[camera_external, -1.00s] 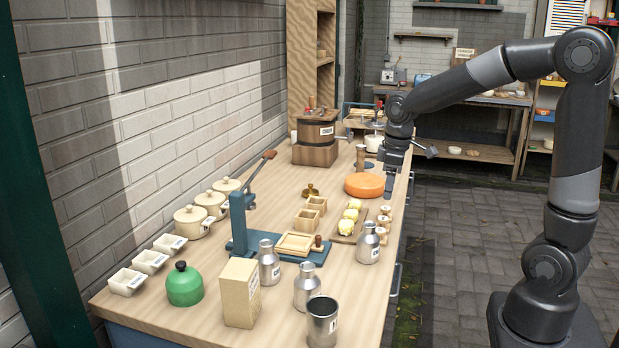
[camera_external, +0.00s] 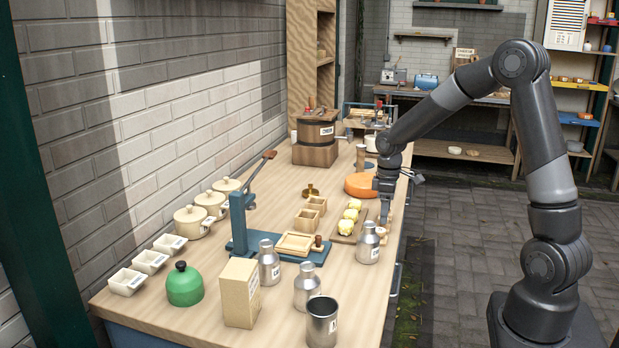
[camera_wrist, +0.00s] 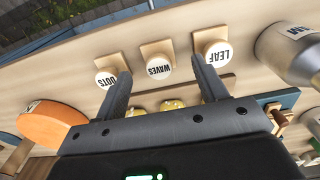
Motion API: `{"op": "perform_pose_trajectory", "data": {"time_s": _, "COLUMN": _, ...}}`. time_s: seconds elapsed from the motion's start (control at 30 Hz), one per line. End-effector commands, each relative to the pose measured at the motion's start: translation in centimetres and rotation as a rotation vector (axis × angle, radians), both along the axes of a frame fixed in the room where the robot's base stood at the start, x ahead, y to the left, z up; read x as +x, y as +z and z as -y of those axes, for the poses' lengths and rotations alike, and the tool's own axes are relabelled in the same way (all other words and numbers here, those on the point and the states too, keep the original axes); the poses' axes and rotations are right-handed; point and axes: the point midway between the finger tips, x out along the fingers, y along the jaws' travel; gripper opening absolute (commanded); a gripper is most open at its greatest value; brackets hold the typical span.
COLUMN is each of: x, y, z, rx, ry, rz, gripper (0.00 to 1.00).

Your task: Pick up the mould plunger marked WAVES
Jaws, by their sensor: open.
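The mould plunger marked WAVES (camera_wrist: 158,66) shows in the wrist view, a round pale knob with a black label on a square wooden block. It stands between the plungers marked DOTS (camera_wrist: 106,77) and LEAF (camera_wrist: 216,52). My gripper (camera_wrist: 163,82) is open and empty; its fingers reach toward the row, with the WAVES plunger between them in the picture. Whether they touch anything cannot be told. In the external view my gripper (camera_external: 384,222) is low over the right edge of the bench and hides most of the plungers.
A board with yellow butter pieces (camera_external: 349,216) lies just left of my gripper. An orange cheese round (camera_external: 360,185) is behind it, and a metal flask (camera_external: 368,243) stands in front. The bench edge (camera_external: 399,236) is close on the right.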

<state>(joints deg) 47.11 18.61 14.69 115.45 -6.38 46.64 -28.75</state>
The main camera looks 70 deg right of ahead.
Motion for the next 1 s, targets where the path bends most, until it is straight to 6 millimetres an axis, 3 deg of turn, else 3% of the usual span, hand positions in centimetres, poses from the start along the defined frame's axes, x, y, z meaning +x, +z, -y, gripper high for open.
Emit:
{"op": "perform_pose_trajectory", "data": {"time_s": 0.23, "x": -0.1, "y": -3.7, "z": 0.2, "rx": 0.002, "ry": 0.002, "rz": -0.003, "gripper": 0.66}}
{"op": "perform_pose_trajectory", "data": {"time_s": 0.57, "x": -0.1, "y": -4.2, "z": 0.2, "rx": 0.000, "ry": 0.001, "rz": 0.000, "gripper": 0.65}}
{"op": "perform_pose_trajectory", "data": {"time_s": 1.0, "x": -0.1, "y": -4.2, "z": 0.2, "rx": 0.000, "ry": 0.001, "rz": -0.001, "gripper": 0.29}}
